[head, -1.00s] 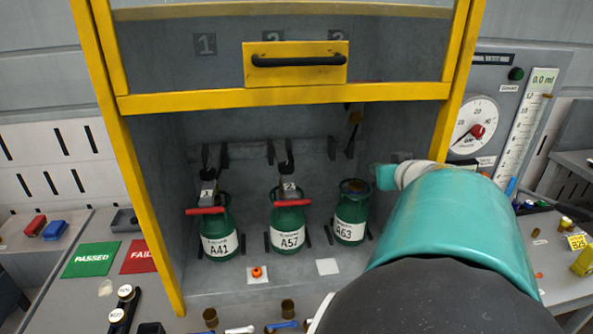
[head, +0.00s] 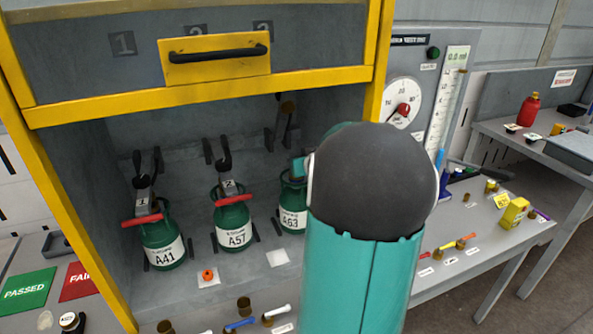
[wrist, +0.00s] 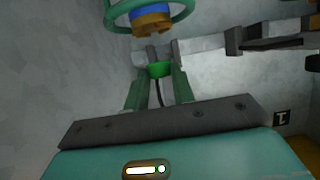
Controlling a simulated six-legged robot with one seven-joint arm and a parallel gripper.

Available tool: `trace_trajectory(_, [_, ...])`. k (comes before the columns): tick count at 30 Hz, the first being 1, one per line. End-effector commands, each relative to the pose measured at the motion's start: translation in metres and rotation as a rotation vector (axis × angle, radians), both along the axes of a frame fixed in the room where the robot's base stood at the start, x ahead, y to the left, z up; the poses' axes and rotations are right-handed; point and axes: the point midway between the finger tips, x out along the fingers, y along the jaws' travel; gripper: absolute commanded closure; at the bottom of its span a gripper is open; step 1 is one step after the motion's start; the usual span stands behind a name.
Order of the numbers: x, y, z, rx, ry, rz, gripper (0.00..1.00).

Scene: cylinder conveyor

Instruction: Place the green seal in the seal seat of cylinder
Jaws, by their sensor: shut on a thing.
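The green seal (wrist: 160,69) is held between the fingertips of my gripper (wrist: 158,72) in the wrist view. A green collar ring (wrist: 182,18) of a cylinder shows at the top of the wrist view, with a blue band and brass valve (wrist: 152,18) inside it. The gripper and seal are apart from this valve. In the head view, green cylinder A63 (head: 292,219) stands at the right of the cabinet, partly hidden by my arm. Cylinders A57 (head: 234,236) and A41 (head: 163,253) stand to its left with red-handled clamps. My gripper is hidden behind my arm in the head view.
The yellow-framed cabinet (head: 215,90) has a raised door with a black handle (head: 217,54). Brass parts and tools lie along the front. A gauge (head: 404,107) is at the right.

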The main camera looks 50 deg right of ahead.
Motion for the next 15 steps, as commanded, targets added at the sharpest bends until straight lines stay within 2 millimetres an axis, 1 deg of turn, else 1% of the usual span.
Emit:
trace_trajectory(2, [0.006,-0.002,-0.008,0.004,0.000,0.001,0.96])
trace_trajectory(7, [0.005,-0.001,-0.032,0.005,0.001,0.001,0.96])
trace_trajectory(10, [0.005,-0.001,-0.037,0.002,0.000,0.001,0.96])
trace_trajectory(15, [0.005,-0.002,-0.036,0.000,0.000,0.000,0.96])
